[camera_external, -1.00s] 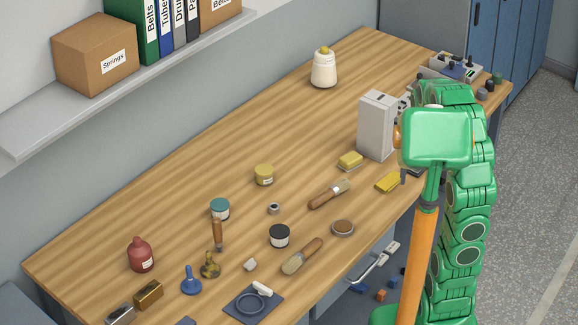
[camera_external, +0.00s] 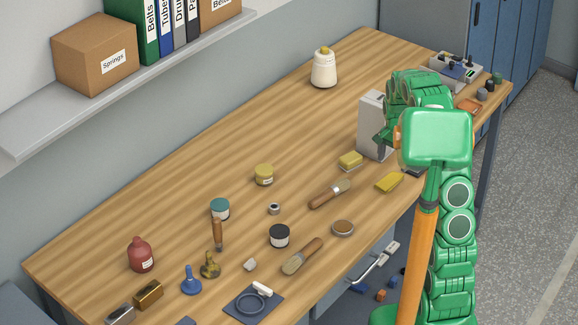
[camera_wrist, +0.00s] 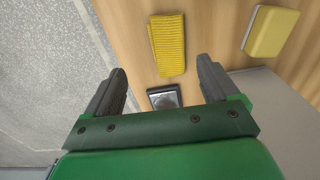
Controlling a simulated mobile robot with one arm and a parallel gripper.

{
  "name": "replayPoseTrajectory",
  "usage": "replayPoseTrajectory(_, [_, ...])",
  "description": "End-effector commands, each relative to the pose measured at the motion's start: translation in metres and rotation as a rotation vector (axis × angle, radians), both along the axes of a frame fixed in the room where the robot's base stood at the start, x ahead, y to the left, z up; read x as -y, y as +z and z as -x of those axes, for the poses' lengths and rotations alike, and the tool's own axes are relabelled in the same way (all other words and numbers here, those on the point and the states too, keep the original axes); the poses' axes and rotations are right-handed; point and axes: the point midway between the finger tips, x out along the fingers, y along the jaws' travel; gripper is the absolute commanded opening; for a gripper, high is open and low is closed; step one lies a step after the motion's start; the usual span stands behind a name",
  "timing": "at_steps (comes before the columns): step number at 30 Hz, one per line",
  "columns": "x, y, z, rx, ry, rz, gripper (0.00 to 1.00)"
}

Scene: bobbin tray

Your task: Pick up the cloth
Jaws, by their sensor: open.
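The cloth (camera_external: 389,182) is a folded yellow piece lying flat near the table's front edge. In the wrist view the cloth (camera_wrist: 167,45) shows a ribbed weave and lies beyond the fingertips, roughly in line with the gap between them. My gripper (camera_wrist: 163,78) is open and empty, held above the table and apart from the cloth. In the external view my gripper (camera_external: 383,142) shows in part by the pale grey box, with my arm hiding the rest.
A yellow sponge (camera_wrist: 272,30) lies right of the cloth. A dark flat device (camera_wrist: 165,97) shows between the fingers. The tall grey box (camera_external: 372,130) stands close to my gripper. A wooden-handled brush (camera_external: 330,194) lies left of the cloth. The floor (camera_wrist: 45,60) shows past the table edge.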

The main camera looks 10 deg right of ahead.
Motion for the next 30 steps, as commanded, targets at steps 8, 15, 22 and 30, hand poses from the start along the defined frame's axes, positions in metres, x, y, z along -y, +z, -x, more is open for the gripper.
replayPoseTrajectory(8, [-0.003,-0.015,-0.016,0.004,-0.032,-0.002,0.88])
replayPoseTrajectory(15, [-0.003,-0.036,-0.016,0.004,-0.031,-0.002,0.88])
replayPoseTrajectory(22, [-0.001,-0.051,-0.016,0.004,-0.031,-0.002,0.88])
replayPoseTrajectory(30, [0.002,-0.085,-0.016,0.004,-0.030,-0.002,0.88])
